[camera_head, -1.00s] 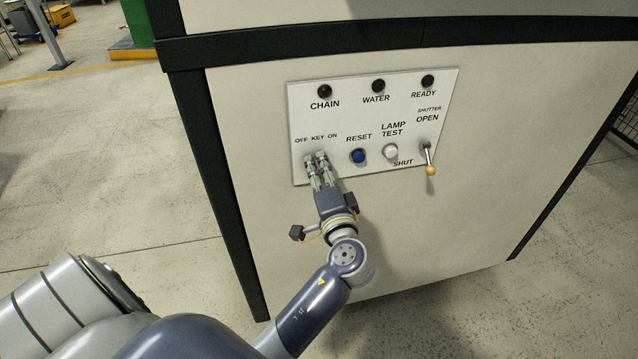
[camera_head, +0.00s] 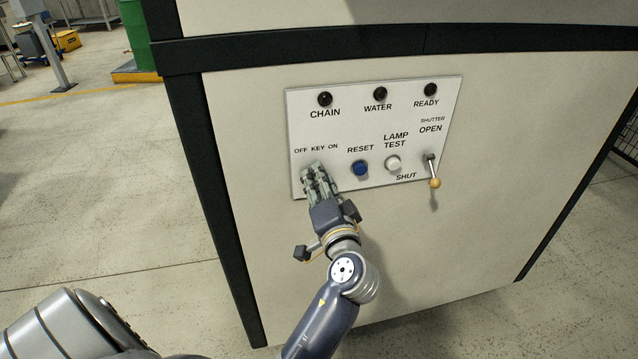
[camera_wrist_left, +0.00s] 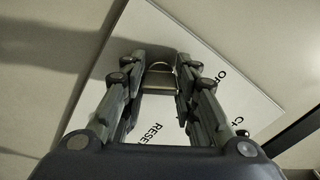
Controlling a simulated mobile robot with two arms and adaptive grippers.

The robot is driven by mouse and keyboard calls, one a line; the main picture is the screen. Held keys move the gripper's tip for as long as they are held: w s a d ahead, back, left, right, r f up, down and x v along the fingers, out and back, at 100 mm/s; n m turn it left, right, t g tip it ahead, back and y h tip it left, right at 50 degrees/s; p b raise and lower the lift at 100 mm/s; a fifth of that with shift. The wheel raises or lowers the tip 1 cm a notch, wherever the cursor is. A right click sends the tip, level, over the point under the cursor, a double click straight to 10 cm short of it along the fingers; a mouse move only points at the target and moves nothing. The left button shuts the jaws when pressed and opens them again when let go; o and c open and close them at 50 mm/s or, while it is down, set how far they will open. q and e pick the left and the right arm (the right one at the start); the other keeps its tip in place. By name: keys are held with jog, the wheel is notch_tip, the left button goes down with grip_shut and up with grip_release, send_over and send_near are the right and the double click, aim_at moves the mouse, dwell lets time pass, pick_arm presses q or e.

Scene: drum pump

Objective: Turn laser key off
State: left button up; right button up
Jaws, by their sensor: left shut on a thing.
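The white control panel (camera_head: 375,130) is on the front of a beige cabinet. Its OFF KEY ON label (camera_head: 316,149) shows above my left gripper (camera_head: 314,173), which reaches the panel's lower left corner from below. The gripper hides the key in the head view. In the left wrist view, the key (camera_wrist_left: 160,78) is a small metallic piece with a rounded top between the fingers. The left gripper (camera_wrist_left: 161,75) is shut on it, with its fingertips close to the panel. The key's exact angle cannot be told. My right gripper is not in view.
The blue RESET button (camera_head: 361,168) is just right of the gripper. Further right are the white LAMP TEST button (camera_head: 392,163) and the shutter lever (camera_head: 433,170), which points down. Dark CHAIN (camera_head: 325,99), WATER (camera_head: 380,94) and READY (camera_head: 430,90) lamps sit above.

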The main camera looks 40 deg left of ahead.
pick_arm(q)
jog(key=o, duration=1.1)
jog(key=shift+c, duration=0.2)
